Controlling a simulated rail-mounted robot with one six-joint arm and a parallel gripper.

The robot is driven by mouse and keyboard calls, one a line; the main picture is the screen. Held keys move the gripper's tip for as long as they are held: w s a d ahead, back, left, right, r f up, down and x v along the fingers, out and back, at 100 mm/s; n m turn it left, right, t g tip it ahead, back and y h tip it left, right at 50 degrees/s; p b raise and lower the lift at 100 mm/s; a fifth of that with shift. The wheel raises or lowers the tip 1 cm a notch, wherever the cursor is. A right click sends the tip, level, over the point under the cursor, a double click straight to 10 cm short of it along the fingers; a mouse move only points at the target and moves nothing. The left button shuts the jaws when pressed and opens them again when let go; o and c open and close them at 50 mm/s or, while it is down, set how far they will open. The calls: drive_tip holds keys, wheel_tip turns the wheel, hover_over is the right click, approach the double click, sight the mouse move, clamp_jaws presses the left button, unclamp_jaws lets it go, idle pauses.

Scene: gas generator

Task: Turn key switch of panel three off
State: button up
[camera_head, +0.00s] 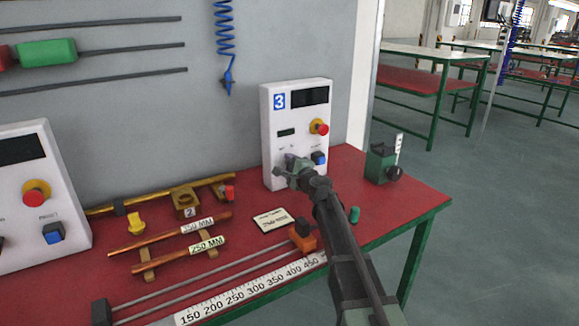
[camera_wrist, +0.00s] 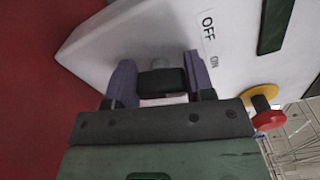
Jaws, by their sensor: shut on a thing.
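Panel three (camera_head: 297,112), a white box marked with a blue 3, stands upright at the back right of the red bench. My gripper (camera_head: 290,163) is at the lower left of its front face and hides the key switch in the head view. In the wrist view, my gripper (camera_wrist: 160,70) has its two purple fingers on either side of the black key switch (camera_wrist: 165,82) and is shut on it. OFF and ON labels (camera_wrist: 209,24) show beside the switch. The key's exact angle is hard to tell.
Panel three has a red emergency button (camera_head: 320,127) and a blue button (camera_head: 319,158) right of my gripper. A green-black block (camera_head: 380,165) stands further right. Copper rods (camera_head: 180,235), a small card (camera_head: 272,220) and a ruler (camera_head: 250,290) lie on the bench (camera_head: 420,195).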

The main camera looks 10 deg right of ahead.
drive_tip(key=n, duration=0.4)
drive_tip(key=shift+f+n, duration=0.2)
drive_tip(key=shift+n, duration=0.1)
drive_tip(key=n, duration=0.4)
drive_tip(key=shift+f, duration=0.1)
drive_tip(key=shift+n, duration=0.3)
drive_tip(key=o, duration=0.9)
drive_tip(key=v, duration=1)
drive_tip(key=shift+s+d, duration=0.15)
drive_tip(key=shift+s, duration=0.25)
